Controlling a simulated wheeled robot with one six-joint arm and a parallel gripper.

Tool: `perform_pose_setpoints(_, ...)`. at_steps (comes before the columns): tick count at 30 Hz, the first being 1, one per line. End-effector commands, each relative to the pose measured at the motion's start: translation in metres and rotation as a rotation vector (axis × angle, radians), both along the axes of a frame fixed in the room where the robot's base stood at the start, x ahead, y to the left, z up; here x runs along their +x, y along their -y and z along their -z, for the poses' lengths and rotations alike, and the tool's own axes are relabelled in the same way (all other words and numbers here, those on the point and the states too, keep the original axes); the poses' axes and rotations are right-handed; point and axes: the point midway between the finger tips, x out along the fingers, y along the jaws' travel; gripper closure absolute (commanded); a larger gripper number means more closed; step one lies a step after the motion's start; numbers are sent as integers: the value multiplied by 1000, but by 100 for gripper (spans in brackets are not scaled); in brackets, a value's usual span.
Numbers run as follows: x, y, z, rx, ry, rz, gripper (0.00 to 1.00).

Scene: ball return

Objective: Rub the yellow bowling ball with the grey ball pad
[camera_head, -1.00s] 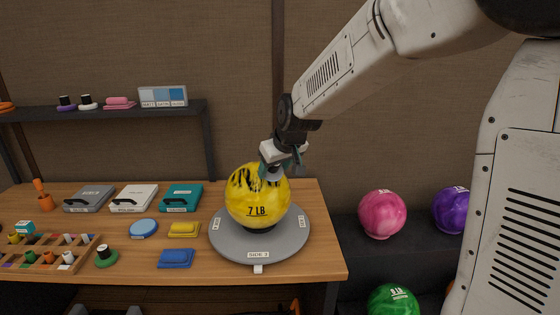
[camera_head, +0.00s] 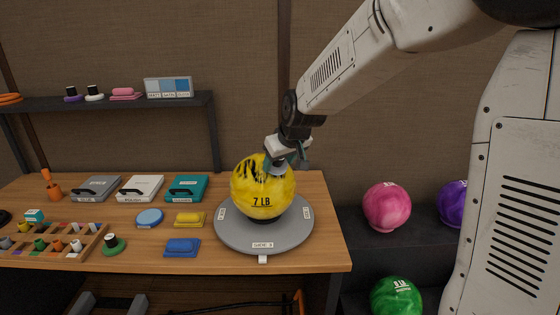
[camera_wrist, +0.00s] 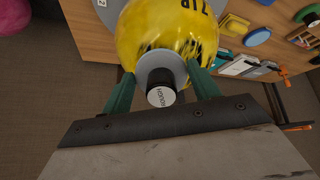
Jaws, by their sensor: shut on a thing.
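The yellow bowling ball (camera_head: 262,190), marked 7 LB, sits on a round grey turntable (camera_head: 240,236). Black streaks mark its upper left side in the head view; the ball also shows in the wrist view (camera_wrist: 165,25). My gripper (camera_head: 283,163) is at the ball's upper right. It is shut on the black handle of the grey ball pad (camera_wrist: 152,60), a round disc whose white cap appears to read ROUGH. In the wrist view the disc lies against the ball, next to black streaks. Its contact face is hidden.
Blue (camera_head: 182,247) and yellow (camera_head: 189,219) pads lie left of the turntable, with a blue disc (camera_head: 150,218) and a green-based pad (camera_head: 113,245). Several cases stand behind. Pink (camera_head: 387,206) and green (camera_head: 396,298) balls sit on a rack at right.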

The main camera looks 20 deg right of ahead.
Motion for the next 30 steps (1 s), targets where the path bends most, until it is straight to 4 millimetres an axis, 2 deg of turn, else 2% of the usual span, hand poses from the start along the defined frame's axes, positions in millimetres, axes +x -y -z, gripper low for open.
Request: perform_pose_setpoints(30,10,-3,14,1,1,-1,58)
